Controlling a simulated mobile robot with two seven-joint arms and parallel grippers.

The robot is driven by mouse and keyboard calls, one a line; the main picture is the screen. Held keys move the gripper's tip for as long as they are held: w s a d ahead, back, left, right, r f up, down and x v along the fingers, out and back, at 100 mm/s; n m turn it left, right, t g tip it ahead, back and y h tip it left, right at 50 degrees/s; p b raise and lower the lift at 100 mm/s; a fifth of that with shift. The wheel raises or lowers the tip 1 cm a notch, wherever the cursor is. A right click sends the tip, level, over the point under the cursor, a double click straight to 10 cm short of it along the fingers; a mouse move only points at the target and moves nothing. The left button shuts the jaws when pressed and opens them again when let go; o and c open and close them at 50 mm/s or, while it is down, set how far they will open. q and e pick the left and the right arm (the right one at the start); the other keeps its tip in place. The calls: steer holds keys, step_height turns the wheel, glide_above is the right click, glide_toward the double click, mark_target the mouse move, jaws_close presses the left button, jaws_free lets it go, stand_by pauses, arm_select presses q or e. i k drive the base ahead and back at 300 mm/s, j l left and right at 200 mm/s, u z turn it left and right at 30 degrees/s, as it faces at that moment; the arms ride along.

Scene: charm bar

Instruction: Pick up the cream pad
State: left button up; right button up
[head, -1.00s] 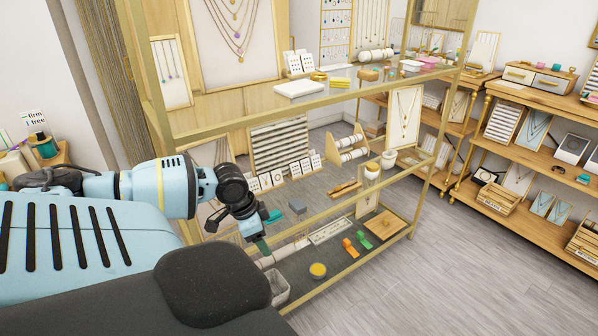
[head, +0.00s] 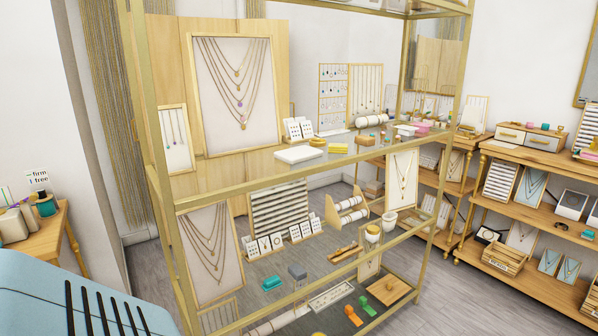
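A flat, pale rectangular slab, which looks like the cream pad (head: 300,154), lies on the upper glass shelf (head: 262,180) of the brass-framed display unit, near its front edge. Its top is bare and nothing touches it from above. Neither of my grippers is in view. Only part of my light blue body shows at the lower left.
A brass post (head: 160,160) rises at the left.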

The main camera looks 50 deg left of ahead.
mark_target(301, 154)
steer(key=u, duration=0.65)
steer(key=i+j+u, duration=0.15)
steer(key=i+u, duration=0.75)
steer(key=u, duration=0.15)
steer(key=i+l, duration=0.15)
steer(key=i, duration=0.3)
steer(key=i+l+u, duration=0.15)
steer(key=i, duration=0.3)
steer(key=l+u, duration=0.15)
steer(key=l, duration=0.3)
steer(key=l+u, duration=0.1)
steer(key=l, duration=0.35)
steer(key=k+l+u, duration=0.15)
steer(key=l, duration=0.3)
steer(key=l+u, duration=0.1)
steer(key=l, duration=0.4)
steer(key=k+l+u, duration=0.15)
steer(key=l, duration=0.25)
steer(key=l+u, duration=0.15)
steer(key=l, duration=0.3)
steer(key=k, duration=0.05)
